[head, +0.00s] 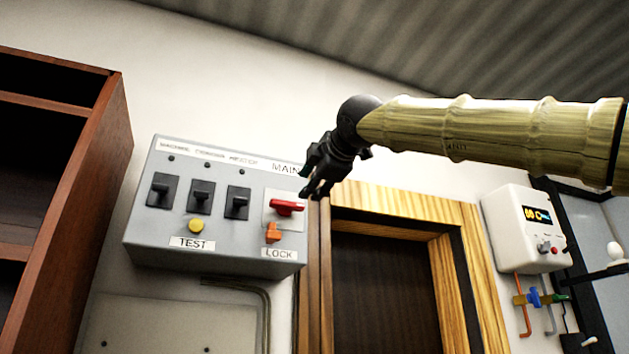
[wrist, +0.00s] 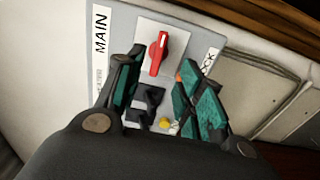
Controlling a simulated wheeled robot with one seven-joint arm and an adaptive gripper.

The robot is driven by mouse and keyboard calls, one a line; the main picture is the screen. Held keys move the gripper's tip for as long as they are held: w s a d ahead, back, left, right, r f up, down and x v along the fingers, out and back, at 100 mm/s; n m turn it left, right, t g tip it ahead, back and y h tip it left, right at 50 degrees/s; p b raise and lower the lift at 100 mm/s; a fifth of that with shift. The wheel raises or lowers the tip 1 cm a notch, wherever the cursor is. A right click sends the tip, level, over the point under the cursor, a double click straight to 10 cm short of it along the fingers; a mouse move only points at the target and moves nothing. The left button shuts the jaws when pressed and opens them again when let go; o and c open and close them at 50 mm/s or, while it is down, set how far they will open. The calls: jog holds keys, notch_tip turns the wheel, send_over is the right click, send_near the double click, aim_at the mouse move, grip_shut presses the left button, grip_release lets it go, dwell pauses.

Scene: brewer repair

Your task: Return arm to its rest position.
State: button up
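My arm (head: 480,130) reaches in from the right in the head view, patterned like bamboo. My gripper (head: 318,186) is at its end, just right of the grey switch panel's upper right corner and apart from the red switch. In the wrist view the gripper (wrist: 165,98) has its two green-padded fingers spread with nothing between them. The panel (head: 215,228) hangs on the wall with the red MAIN switch (head: 287,207), which also shows beyond the fingers in the wrist view (wrist: 158,54). An orange lock piece (head: 272,234) sits below the red switch.
The panel also has several black switches (head: 200,197) and a yellow button (head: 195,225). A dark red wooden shelf (head: 90,180) stands at left. A wood-framed doorway (head: 390,205) is below my arm. A white wall unit (head: 527,230) with pipes hangs at right. Bare wall lies above the panel.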

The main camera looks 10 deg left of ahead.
jog(key=shift+s+d, duration=0.2)
jog(key=shift+s, duration=0.1)
dwell(0.4)
